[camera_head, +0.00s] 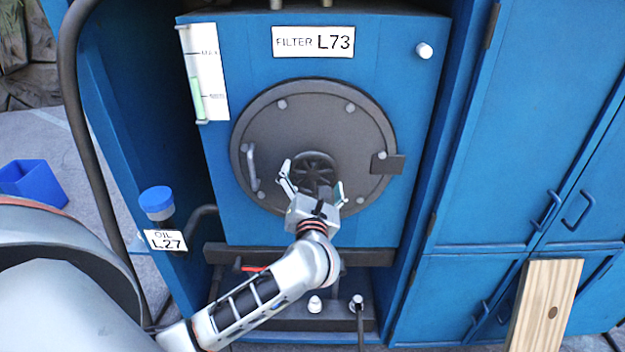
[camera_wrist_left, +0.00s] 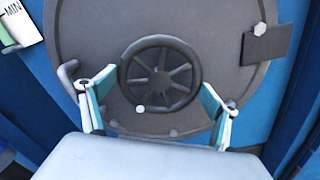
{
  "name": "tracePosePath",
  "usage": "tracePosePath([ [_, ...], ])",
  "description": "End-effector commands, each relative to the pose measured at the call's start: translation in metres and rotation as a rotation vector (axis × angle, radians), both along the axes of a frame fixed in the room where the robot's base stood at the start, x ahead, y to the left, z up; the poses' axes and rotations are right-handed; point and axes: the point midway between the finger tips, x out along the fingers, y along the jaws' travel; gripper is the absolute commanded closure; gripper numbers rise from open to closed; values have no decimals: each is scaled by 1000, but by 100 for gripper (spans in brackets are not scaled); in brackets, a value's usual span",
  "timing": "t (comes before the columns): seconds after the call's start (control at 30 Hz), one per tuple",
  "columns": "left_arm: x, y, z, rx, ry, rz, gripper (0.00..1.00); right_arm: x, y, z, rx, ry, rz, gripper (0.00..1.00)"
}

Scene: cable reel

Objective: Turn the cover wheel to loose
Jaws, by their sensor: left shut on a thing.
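The cover wheel (camera_head: 315,164) is a dark spoked handwheel in the middle of the round grey filter cover (camera_head: 300,115). It also shows in the left wrist view (camera_wrist_left: 160,76), where its rim and spokes are mostly clear. My left gripper (camera_head: 313,177) comes from below, with one finger on each side of the wheel. In the left wrist view the fingers (camera_wrist_left: 158,82) stand at the left and right of the rim, shut on the wheel. The lower edge of the wheel is partly hidden by the gripper in the head view. My right gripper is out of view.
A curved handle (camera_head: 252,167) is left of the wheel and a dark hinge plate (camera_head: 388,164) is right. The blue-capped oil filler (camera_head: 157,203) and a red-handled valve (camera_head: 252,268) are lower left. A wooden plank (camera_head: 545,310) stands lower right.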

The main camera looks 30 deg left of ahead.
Motion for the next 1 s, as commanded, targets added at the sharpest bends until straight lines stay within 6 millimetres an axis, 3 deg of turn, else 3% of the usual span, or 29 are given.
tracePosePath([
  [0.43, 1, -4, -7, -269, -155, -8, 33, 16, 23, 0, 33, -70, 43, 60],
  [1.0, 2, -5, -4, -651, -389, -11, 34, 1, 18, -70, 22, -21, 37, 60],
])
